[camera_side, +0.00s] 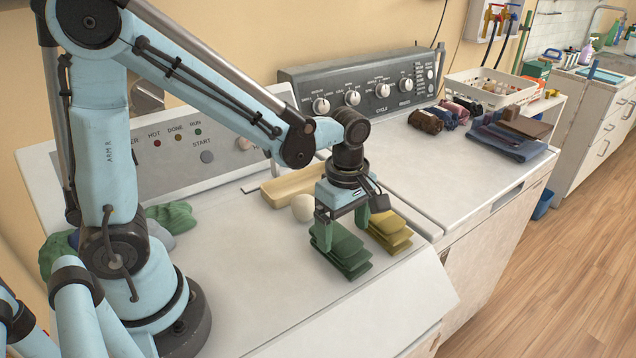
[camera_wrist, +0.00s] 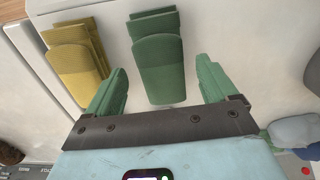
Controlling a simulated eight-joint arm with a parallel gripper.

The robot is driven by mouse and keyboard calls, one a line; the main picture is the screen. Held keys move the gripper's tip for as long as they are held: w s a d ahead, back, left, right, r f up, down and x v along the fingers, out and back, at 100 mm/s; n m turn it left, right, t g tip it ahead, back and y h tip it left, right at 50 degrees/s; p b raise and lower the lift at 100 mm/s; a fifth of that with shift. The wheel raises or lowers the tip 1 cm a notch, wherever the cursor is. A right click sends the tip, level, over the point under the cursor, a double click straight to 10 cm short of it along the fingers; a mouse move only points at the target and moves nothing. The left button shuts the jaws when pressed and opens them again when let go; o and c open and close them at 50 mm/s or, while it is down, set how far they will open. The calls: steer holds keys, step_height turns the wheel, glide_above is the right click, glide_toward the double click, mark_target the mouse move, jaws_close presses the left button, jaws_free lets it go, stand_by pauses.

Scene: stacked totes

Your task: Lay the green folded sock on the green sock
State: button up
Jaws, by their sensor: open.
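A stack of green folded socks (camera_side: 344,262) lies on the white machine top, its layers slightly offset. In the wrist view the top green folded sock (camera_wrist: 158,65) lies flat, with the edge of a green sock (camera_wrist: 153,23) showing beneath it. My gripper (camera_side: 342,230) is open, pointing down over the back part of the green stack. I cannot tell the exact gap between fingertips and stack.
A yellow folded stack (camera_side: 392,234) lies close to the right of the green one. A cream ball (camera_side: 302,207) and a wooden tray (camera_side: 292,186) are just behind. Crumpled green cloth (camera_side: 171,216) lies left. The machine top in front is clear.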

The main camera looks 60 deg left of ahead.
mark_target(342, 239)
step_height(342, 239, up, 10)
steer(key=s+a+m+t, duration=0.2)
steer(key=m+t, duration=0.1)
steer(key=m, duration=0.6)
steer(key=s+a+f+m+t, duration=0.1)
steer(key=m+t, duration=0.3)
steer(key=m, duration=0.5)
steer(key=shift+s+a+f+m, duration=0.15)
steer(key=shift+s+a+m, duration=0.3)
steer(key=shift+s, duration=0.25)
